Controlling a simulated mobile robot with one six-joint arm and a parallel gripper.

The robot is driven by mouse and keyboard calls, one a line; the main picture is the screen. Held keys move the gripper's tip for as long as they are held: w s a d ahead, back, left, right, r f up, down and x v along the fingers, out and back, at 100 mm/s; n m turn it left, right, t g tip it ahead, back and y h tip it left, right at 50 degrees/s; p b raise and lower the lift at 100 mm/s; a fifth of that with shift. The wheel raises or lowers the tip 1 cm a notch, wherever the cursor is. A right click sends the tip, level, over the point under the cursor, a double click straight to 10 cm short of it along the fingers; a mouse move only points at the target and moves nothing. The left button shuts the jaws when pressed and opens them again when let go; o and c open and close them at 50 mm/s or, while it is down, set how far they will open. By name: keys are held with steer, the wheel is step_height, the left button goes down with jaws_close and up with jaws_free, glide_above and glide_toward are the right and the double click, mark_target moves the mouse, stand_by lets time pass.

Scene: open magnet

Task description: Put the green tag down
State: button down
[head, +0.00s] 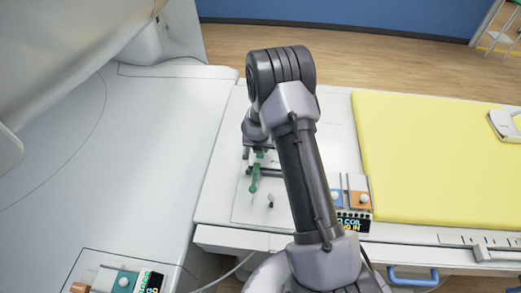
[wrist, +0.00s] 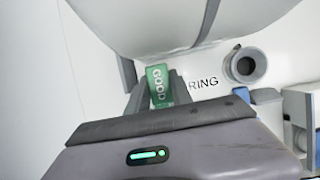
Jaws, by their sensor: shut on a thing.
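The green tag (wrist: 159,85) stands between the two fingers of my gripper (wrist: 158,92) in the wrist view, with "GOOD" printed on it in white. My gripper is shut on it. In the head view my gripper (head: 260,151) is over a white panel on the table, left of my forearm. A green shape (head: 254,178) shows at and below the fingers there. I cannot tell how much of it is the tag, or whether the tag touches the panel.
A small dark peg (head: 270,200) stands on the panel. An orange-and-white unit (head: 359,198) with a lit display is right of my arm. A yellow mat (head: 430,165) covers the table's right. A grey round fitting (wrist: 245,65) is near "RING" lettering in the wrist view.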

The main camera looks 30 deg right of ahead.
step_height(320, 180, down, 3)
steer(key=shift+r+b, duration=0.15)
steer(key=shift+b, duration=0.2)
steer(key=shift+r, duration=0.3)
steer(key=shift+f, duration=0.2)
steer(key=c, duration=1.1)
jaws_free()
steer(key=shift+r, duration=0.2)
